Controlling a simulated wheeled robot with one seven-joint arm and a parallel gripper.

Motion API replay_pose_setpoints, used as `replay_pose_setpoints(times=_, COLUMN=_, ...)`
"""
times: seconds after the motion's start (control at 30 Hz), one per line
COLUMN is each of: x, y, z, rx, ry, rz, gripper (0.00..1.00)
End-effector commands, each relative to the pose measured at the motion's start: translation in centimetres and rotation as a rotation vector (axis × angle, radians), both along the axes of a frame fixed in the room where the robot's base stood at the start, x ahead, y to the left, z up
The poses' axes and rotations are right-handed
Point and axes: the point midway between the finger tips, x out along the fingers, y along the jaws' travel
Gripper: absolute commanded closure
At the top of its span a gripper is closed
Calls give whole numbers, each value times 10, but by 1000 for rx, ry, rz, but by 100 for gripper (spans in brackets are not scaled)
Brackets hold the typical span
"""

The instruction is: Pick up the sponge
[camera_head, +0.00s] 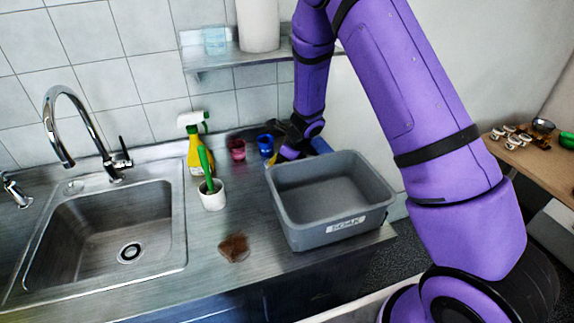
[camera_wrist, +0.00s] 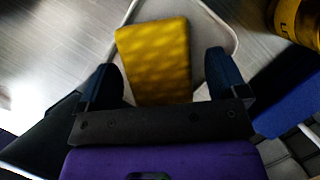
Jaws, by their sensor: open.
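The yellow sponge (camera_wrist: 156,50) lies on a pale, round-cornered dish (camera_wrist: 226,30) in the wrist view. In the head view only a small yellow bit (camera_head: 271,161) shows behind the grey bin, by my gripper. My gripper (camera_wrist: 166,75) is open, with one dark finger on each side of the sponge's near part. A gap shows between each finger and the sponge. In the head view my gripper (camera_head: 284,146) is at the back of the counter, partly hidden by the bin.
A grey bin (camera_head: 335,232) labelled SOAK stands just in front of my gripper. A red cup (camera_head: 237,149), a blue cup (camera_head: 265,146), a yellow spray bottle (camera_head: 194,158) and a white cup (camera_head: 213,199) with a green brush stand to the left. A brown patch (camera_head: 234,247) marks the counter.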

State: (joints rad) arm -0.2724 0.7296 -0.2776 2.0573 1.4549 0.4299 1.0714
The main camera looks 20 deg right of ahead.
Motion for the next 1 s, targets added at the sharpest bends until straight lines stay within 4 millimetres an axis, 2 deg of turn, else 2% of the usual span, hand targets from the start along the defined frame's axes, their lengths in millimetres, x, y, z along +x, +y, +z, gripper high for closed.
replay_pose_setpoints(times=0.43, x=0, y=0, z=-3, rx=0, ry=0, rz=1, gripper=8)
replay_pose_setpoints(times=0.47, x=0, y=0, z=-3, rx=0, ry=0, rz=1, gripper=11)
replay_pose_setpoints(times=0.6, x=0, y=0, z=-3, rx=0, ry=0, rz=1, gripper=43)
replay_pose_setpoints(times=0.7, x=0, y=0, z=-3, rx=0, ry=0, rz=0, gripper=61)
replay_pose_setpoints(times=0.77, x=0, y=0, z=-3, rx=0, ry=0, rz=0, gripper=65)
replay_pose_setpoints(times=1.0, x=0, y=0, z=-1, rx=0, ry=0, rz=1, gripper=65)
